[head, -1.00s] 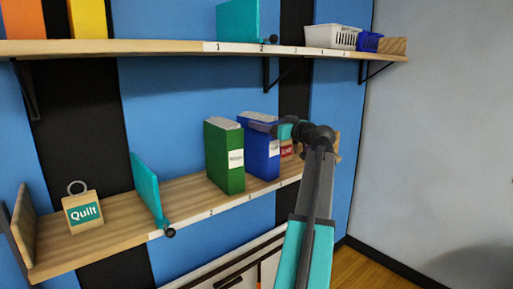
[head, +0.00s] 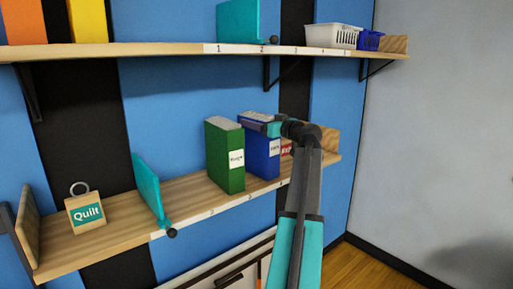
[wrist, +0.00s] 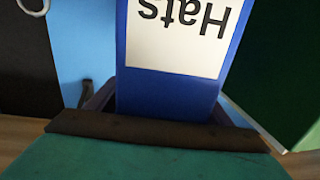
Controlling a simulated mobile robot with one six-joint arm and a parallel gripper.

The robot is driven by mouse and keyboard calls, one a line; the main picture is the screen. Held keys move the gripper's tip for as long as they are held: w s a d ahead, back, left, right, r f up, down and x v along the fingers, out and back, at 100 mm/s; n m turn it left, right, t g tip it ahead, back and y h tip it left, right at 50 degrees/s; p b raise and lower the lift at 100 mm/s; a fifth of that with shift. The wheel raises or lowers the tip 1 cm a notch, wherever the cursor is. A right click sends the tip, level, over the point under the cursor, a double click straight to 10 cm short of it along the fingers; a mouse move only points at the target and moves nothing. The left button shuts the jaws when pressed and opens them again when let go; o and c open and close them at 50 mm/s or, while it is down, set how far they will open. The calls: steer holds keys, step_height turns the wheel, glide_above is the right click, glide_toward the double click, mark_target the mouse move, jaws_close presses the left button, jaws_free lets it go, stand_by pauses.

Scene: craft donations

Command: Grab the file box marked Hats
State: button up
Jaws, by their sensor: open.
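The blue file box (head: 262,160) stands upright on the lower shelf, just right of a green file box (head: 225,155). Its white label reads "Hats", upside down in the wrist view (wrist: 180,35); in the head view the label is too small to read. My gripper (head: 258,122) is open at the upper front of the blue box. In the wrist view, dark finger parts show on both sides of the blue box, which lies between them. I cannot tell whether they touch it.
The green box stands close beside the blue one. A red-labelled item (head: 287,148) is partly hidden behind my arm. A teal bookend (head: 148,187) and a "Quilt" tag block (head: 86,213) stand to the left. The upper shelf (head: 150,47) hangs above.

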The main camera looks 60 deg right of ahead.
jaws_close()
steer(key=shift+r, duration=0.2)
stand_by(0.3)
steer(key=shift+r+b, duration=0.7)
steer(key=shift+r, duration=0.85)
steer(key=r+b+v, duration=0.1)
steer(key=b+v, duration=0.2)
steer(key=v, duration=1.3)
steer(key=shift+r+b, duration=0.35)
steer(key=shift+r, duration=0.05)
